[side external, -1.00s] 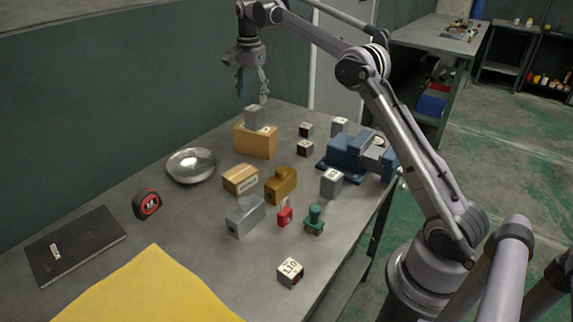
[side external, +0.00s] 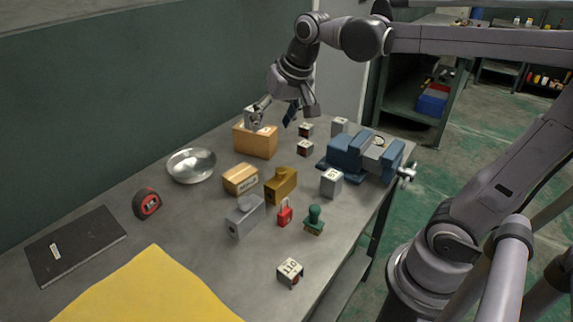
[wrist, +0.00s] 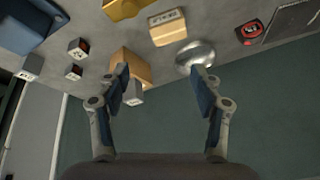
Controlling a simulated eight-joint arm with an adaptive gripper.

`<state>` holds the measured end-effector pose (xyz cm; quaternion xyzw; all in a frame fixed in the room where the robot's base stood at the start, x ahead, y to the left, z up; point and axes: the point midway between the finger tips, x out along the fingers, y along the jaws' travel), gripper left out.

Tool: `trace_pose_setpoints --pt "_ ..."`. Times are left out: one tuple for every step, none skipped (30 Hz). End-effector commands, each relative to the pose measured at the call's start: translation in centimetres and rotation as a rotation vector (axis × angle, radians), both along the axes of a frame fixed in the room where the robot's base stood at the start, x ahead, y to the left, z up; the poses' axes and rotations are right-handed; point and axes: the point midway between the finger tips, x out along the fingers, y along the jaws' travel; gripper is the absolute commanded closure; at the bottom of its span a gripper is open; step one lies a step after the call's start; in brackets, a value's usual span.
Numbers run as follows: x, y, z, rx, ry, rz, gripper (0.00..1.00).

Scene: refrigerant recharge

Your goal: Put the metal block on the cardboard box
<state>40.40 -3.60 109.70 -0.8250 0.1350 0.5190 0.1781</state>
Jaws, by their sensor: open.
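A grey metal block (side external: 250,117) stands on top of the tan cardboard box (side external: 256,144) at the back of the table. My gripper (side external: 275,112) is open, tilted, just to the right of the block, with one finger partly in front of it. In the wrist view the block (wrist: 133,95) and box (wrist: 143,69) show beside the left finger. The space between the fingers of my gripper (wrist: 160,76) is empty. I cannot tell whether the finger touches the block.
A steel bowl (side external: 191,165) sits left of the box, and small dark cubes (side external: 305,148) to its right. A blue vise (side external: 350,155) stands at the right edge. A smaller labelled box (side external: 240,179), brass block (side external: 281,184) and grey padlock-like block (side external: 245,215) lie in front.

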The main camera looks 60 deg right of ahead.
Motion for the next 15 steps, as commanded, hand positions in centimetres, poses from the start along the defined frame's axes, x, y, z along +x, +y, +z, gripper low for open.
trace_pose_setpoints --pt "-1.6 0.7 -0.9 -0.020 -0.020 0.051 0.35" --pt "-2.4 1.0 -1.4 -0.033 -0.032 0.083 0.35" --pt "-3.5 1.4 -2.2 -0.052 -0.050 0.124 0.35" --pt "-4.3 1.7 -2.7 -0.066 -0.062 0.154 0.35" --pt "-5.0 1.9 -3.3 -0.079 -0.075 0.185 0.35" --pt "-5.9 2.3 -4.1 -0.097 -0.091 0.222 0.35" --pt "-6.6 2.5 -4.7 -0.110 -0.102 0.248 0.35" --pt "-7.2 2.7 -5.2 -0.123 -0.112 0.273 0.35" --pt "-7.9 2.9 -6.0 -0.139 -0.126 0.304 0.35" --pt "-8.3 3.1 -6.4 -0.149 -0.133 0.324 0.35" --pt "-8.7 3.2 -6.9 -0.158 -0.141 0.342 0.35" --pt "-9.2 3.3 -7.4 -0.170 -0.150 0.362 0.35" --pt "-9.5 3.4 -7.7 -0.176 -0.156 0.374 0.35" --pt "-9.7 3.5 -8.0 -0.183 -0.161 0.384 0.35" --pt "-9.9 3.5 -8.3 -0.188 -0.165 0.395 0.35"
